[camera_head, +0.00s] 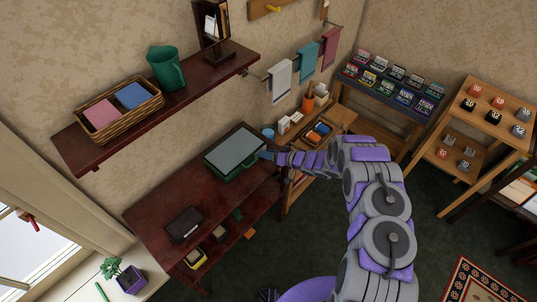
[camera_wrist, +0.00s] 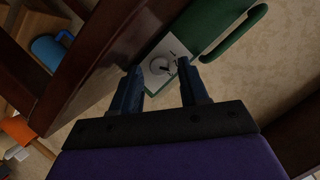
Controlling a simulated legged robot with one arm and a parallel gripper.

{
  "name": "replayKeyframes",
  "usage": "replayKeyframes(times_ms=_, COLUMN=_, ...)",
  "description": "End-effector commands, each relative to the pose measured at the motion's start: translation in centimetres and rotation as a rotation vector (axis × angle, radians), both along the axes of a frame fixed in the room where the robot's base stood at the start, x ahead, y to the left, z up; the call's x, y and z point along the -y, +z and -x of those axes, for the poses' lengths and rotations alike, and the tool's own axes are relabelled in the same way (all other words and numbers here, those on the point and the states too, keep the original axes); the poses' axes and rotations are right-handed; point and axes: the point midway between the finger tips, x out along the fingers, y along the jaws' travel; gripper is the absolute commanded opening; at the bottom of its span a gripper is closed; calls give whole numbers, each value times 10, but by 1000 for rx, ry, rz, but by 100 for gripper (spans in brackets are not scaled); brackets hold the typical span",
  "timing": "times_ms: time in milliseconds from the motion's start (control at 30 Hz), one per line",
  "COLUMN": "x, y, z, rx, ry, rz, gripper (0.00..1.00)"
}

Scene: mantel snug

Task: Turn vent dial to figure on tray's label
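A green tray (camera_head: 213,171) with a grey inner face is on the dark red wooden table, at the gripper's left in the head view. In the wrist view part of a green body (camera_wrist: 204,22) with a curved green handle (camera_wrist: 238,35) shows, likely the same tray. I cannot read any label on it. A round grey dial (camera_wrist: 160,66) with a dark pointer sits on a pale plate (camera_wrist: 172,46), close to the green body. My gripper (camera_wrist: 160,71) is open, its two dark blue fingers apart on either side of the dial; contact cannot be told. In the head view my gripper (camera_head: 268,155) is small, beside the tray's right edge.
A dark box (camera_head: 184,223) lies on the dark red table (camera_head: 150,215). Towels (camera_head: 281,80) hang on a rail. Stands with several small numbered items (camera_head: 490,100) are at right.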

Motion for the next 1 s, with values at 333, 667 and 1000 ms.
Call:
replayKeyframes(times_ms=333, x=1, y=-4, z=1, rx=-8, ry=0, rz=4, gripper=48)
replayKeyframes(times_ms=667, x=-1, y=-4, z=4, rx=29, ry=3, rz=36, gripper=48)
replayKeyframes(times_ms=1000, x=-3, y=-4, z=6, rx=218, ry=2, rz=183, gripper=48)
